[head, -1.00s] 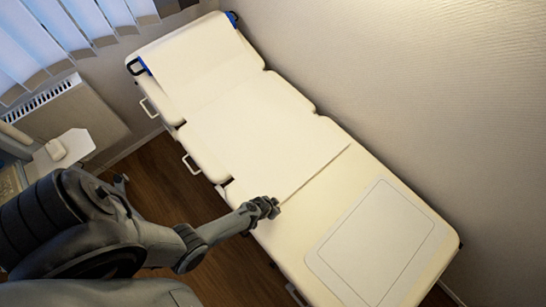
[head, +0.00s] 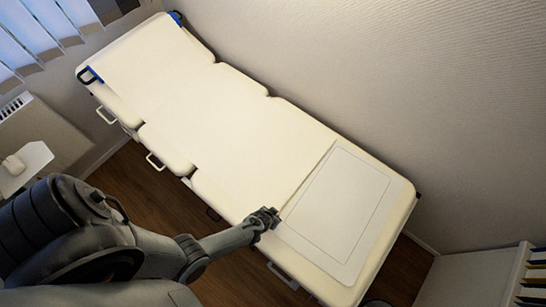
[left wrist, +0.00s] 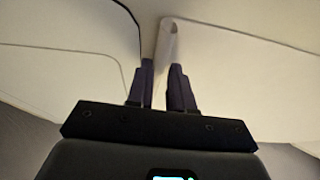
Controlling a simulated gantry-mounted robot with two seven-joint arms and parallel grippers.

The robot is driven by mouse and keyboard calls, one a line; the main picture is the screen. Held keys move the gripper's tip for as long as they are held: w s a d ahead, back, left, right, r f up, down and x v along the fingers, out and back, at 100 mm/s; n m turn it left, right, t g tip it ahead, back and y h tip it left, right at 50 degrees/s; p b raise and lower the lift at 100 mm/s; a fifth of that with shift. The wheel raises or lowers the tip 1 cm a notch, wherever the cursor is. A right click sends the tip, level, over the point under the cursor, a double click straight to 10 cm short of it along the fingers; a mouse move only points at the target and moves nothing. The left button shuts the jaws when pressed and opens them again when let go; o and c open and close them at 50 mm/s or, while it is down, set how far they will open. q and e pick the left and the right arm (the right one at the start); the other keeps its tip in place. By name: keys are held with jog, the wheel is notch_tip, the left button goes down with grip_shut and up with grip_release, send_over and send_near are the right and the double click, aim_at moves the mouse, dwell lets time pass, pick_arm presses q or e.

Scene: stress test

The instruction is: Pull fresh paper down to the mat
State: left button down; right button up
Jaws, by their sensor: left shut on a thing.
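The fresh paper (head: 215,130) is a broad cream sheet lying along the couch (head: 400,215). Its straight lower edge runs across the couch right beside the mat (head: 340,205); I cannot tell if they touch. The mat is a pale rounded rectangle with a thin inner outline at the couch's lower end. My left gripper (head: 266,217) is at the near corner of the paper's edge, close to the mat's corner. In the left wrist view the left gripper (left wrist: 163,72) is shut on the paper's edge, which looks curled (left wrist: 168,38). My right gripper is not in view.
Blue-ended brackets (head: 90,75) sit at the couch's head end. Metal handles (head: 155,161) stick out along its near side. A wall (head: 400,70) runs along the far side. A white shelf unit (head: 470,275) stands at the lower right. Wooden floor (head: 135,185) shows on the near side.

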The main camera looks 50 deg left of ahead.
pick_arm(q)
jog(key=shift+s+a+f, duration=0.1)
jog(key=shift+s+f, duration=0.05)
jog(key=c, duration=1)
grip_release()
jog(key=shift+r, duration=0.2)
jog(key=shift+r+p, duration=0.5)
jog(key=shift+r, duration=0.1)
jog(key=p+v, duration=0.3)
jog(key=v, duration=0.6)
jog(key=shift+s, duration=0.2)
jog(key=shift+r, duration=0.1)
jog(key=shift+s, duration=0.1)
